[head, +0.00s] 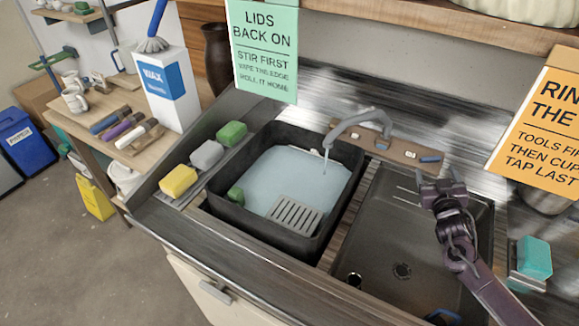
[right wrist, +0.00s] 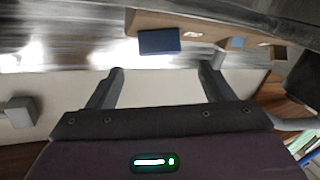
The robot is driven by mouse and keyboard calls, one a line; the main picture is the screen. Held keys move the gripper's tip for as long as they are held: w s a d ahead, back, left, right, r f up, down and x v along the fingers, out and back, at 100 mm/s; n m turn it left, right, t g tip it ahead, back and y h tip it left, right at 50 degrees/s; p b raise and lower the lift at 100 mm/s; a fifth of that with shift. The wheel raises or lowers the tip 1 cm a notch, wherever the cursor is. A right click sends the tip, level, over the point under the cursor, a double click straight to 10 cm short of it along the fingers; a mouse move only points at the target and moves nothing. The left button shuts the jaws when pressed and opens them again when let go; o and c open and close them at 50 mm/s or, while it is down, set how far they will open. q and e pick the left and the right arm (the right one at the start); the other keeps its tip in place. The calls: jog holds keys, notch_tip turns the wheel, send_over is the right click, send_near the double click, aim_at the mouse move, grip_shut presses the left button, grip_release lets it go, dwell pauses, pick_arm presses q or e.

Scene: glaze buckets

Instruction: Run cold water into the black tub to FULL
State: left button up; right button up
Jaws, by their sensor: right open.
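The black tub (head: 262,232) stands in the left part of the sink and holds pale blue water (head: 296,180). The water surface lies below the rim; I cannot read a FULL mark. The grey tap (head: 362,118) arches over the tub, and a thin stream seems to fall from its spout. Behind it, a wooden ledge carries small controls, with a blue lever (head: 430,159) at its right end, also in the right wrist view (right wrist: 159,42). My right gripper (head: 442,182) is open and empty, just in front of the blue lever, apparently apart from it. My left gripper is out of view.
The right basin (head: 400,240) lies under my right arm. Yellow, grey and green sponges (head: 206,154) line the left ledge. A teal sponge (head: 534,257) sits at right.

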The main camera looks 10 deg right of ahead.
aim_at(431, 161)
dwell(0.5)
jog(key=shift+t, duration=0.3)
jog(key=x, duration=0.4)
jog(key=f+x, duration=0.1)
jog(key=x, duration=0.1)
jog(key=shift+d, duration=0.15)
jog(key=shift+c, duration=0.3)
